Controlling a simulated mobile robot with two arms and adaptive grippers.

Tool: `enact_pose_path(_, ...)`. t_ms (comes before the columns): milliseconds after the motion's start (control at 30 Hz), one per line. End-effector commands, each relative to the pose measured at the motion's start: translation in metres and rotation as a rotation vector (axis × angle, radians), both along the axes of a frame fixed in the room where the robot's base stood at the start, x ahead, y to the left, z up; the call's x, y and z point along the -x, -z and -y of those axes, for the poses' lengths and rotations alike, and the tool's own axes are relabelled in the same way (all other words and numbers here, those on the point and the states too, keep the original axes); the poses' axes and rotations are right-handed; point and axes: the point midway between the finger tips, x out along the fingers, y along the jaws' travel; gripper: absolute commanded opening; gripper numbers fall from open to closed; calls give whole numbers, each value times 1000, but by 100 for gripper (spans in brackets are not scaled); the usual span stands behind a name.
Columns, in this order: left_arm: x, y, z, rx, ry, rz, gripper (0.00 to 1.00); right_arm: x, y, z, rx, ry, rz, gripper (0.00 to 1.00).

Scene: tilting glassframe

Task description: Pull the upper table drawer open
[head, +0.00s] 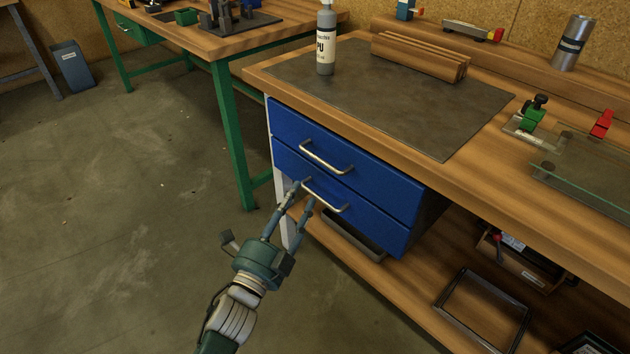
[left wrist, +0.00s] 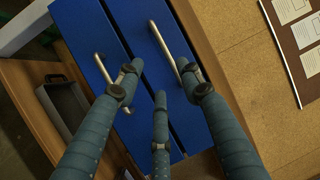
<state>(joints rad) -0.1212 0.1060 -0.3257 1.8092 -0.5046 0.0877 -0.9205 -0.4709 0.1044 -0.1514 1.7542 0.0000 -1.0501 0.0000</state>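The upper drawer (head: 370,172) is blue and shut, just under the tabletop, with a silver bar handle (head: 327,158). Below it the lower blue drawer (head: 365,218) is also shut, with its own handle (head: 325,198). My left gripper (head: 303,192) is open and empty in front of the drawers; in the head view its fingertips overlap the area near the lower handle. In the left wrist view the upper handle (left wrist: 166,45) lies ahead between my spread fingers (left wrist: 160,76), and the lower handle (left wrist: 101,72) is left of them. I cannot tell whether any finger touches. My right gripper is out of view.
On the tabletop (head: 470,165) are a dark mat (head: 400,100), a PU bottle (head: 326,42), wood strips (head: 420,57) and a glass frame (head: 590,180). A lower shelf (head: 405,290) holds trays. The floor left of the drawers is clear.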

Motion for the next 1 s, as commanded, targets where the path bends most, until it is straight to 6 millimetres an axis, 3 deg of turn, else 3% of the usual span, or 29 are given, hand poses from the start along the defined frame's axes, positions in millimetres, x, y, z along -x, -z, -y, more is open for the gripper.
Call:
enact_pose_path(167, -13, -10, 7, -6, 2, 20, 37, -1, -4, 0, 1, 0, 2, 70)
enact_pose_path(600, -84, -21, 35, -4, 1, 15, 37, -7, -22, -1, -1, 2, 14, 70)
enact_pose_path(1000, -98, -24, 41, -4, 1, 13, 37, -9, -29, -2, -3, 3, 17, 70)
